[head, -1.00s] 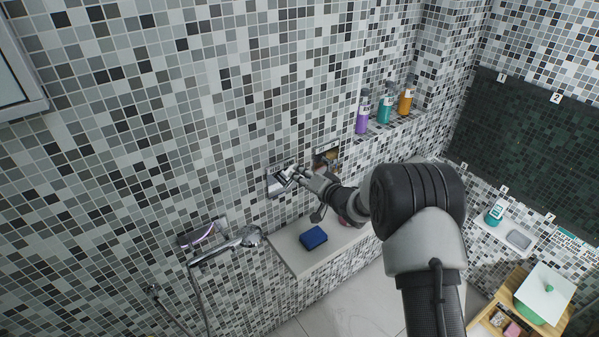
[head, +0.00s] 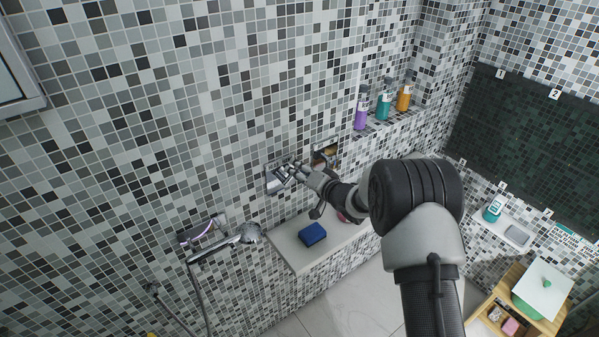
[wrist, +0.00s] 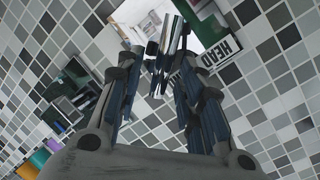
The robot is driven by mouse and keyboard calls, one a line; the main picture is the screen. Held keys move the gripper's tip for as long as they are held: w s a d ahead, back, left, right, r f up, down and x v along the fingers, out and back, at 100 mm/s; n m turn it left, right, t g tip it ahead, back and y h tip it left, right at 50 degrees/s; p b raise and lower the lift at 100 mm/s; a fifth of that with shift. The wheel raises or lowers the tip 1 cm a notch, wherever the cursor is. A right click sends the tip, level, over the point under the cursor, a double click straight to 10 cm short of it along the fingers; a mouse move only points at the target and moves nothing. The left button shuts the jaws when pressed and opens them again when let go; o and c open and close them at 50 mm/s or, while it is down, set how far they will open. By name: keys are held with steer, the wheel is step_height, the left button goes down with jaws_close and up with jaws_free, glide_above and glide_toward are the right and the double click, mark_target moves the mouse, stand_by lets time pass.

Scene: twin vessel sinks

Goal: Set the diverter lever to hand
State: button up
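The diverter is a bright plate (head: 273,184) on the mosaic wall, left of the small wall niche in the head view. In the wrist view the plate (wrist: 207,26) carries a label reading HEAD (wrist: 220,52) on its right side. A chrome lever (wrist: 169,36) stands out from the plate. My gripper (head: 291,173) is at the plate. In the wrist view its fingers (wrist: 158,66) lean inward, with the lever between or just beyond their tips. I cannot tell whether both fingers touch it. The hand-side marking is not readable.
A ledge (head: 290,250) below holds a blue sponge (head: 312,234). A niche (head: 326,154) is close right of the plate. A hand shower (head: 225,243) hangs lower left. Bottles, including a purple one (head: 361,110), stand on an upper right shelf.

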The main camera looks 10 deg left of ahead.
steer(key=shift+d, duration=0.1)
steer(key=v, duration=1.2)
steer(key=s+d+r+t+h+b, duration=0.1)
steer(key=s+d+r+h+b, duration=0.1)
steer(key=d+r+h, duration=0.5)
steer(key=s+d+r+t+h+b, duration=0.1)
steer(key=s+d+r+h+b, duration=0.15)
steer(key=d, duration=0.75)
steer(key=s+d+g+h+b, duration=0.15)
steer(key=s+d, duration=0.25)
steer(key=s, duration=0.5)
steer(key=s+d+g+h+b, duration=0.15)
steer(key=s+d, duration=0.25)
steer(key=s, duration=0.5)
steer(key=s+f+g, duration=0.1)
steer(key=s+g, duration=0.1)
steer(key=s, duration=0.6)
steer(key=s+a+f+g, duration=0.1)
steer(key=s+f+g, duration=0.1)
steer(key=s, duration=0.6)
steer(key=shift+a+n+y+b, duration=0.3)
steer(key=shift+y+b, duration=0.05)
steer(key=shift+y, duration=0.1)
